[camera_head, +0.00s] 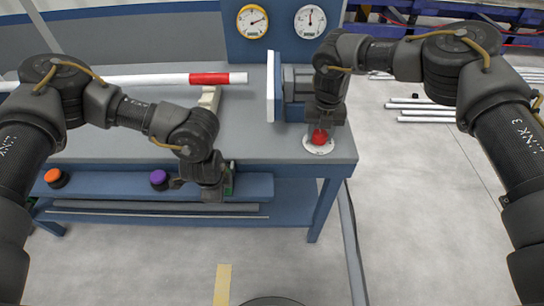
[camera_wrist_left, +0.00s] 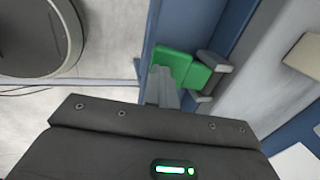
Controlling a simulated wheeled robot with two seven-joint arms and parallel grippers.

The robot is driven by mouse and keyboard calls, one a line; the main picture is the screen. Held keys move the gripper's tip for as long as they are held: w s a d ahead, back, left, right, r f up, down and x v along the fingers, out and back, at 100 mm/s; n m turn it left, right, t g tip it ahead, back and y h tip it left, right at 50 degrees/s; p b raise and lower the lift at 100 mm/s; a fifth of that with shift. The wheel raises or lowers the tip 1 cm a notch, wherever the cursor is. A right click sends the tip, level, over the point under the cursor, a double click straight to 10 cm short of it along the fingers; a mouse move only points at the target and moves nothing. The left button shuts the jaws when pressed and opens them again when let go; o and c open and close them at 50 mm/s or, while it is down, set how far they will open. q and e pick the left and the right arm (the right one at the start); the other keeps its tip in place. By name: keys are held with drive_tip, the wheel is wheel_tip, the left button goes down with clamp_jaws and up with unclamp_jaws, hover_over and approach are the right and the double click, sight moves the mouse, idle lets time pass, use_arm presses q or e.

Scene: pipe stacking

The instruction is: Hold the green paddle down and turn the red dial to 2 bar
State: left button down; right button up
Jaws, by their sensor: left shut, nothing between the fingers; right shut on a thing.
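The red dial (camera_head: 319,139) sits on a round white scale plate (camera_head: 318,149) at the bench's right front corner. My right gripper (camera_head: 320,129) is shut on the dial from above and hides its top; its setting cannot be read. The green paddle (camera_head: 229,184) is on the bench's front, mostly hidden behind my left gripper (camera_head: 210,192). In the left wrist view the paddle (camera_wrist_left: 176,60) shows as a green block beside a grey bracket. My left gripper (camera_wrist_left: 163,88) is shut and empty, its fingertips at the paddle's edge; I cannot tell how firmly they touch.
A yellow-rimmed gauge (camera_head: 253,21) and a white-rimmed gauge (camera_head: 310,21) are on the back panel. A red-and-white pipe (camera_head: 170,79) lies across the bench (camera_head: 270,147). An orange button (camera_head: 56,178) and a purple button (camera_head: 159,179) are along its front.

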use_arm(q)
drive_tip(key=shift+a, duration=0.1)
use_arm(e)
drive_tip(key=shift+d+n, duration=0.25)
drive_tip(key=shift+n, duration=0.75)
use_arm(q)
drive_tip(key=shift+s, duration=0.1)
use_arm(e)
drive_tip(key=n, duration=0.3)
drive_tip(key=shift+w, duration=0.1)
drive_tip(key=shift+n, duration=0.3)
drive_tip(key=n, duration=0.3)
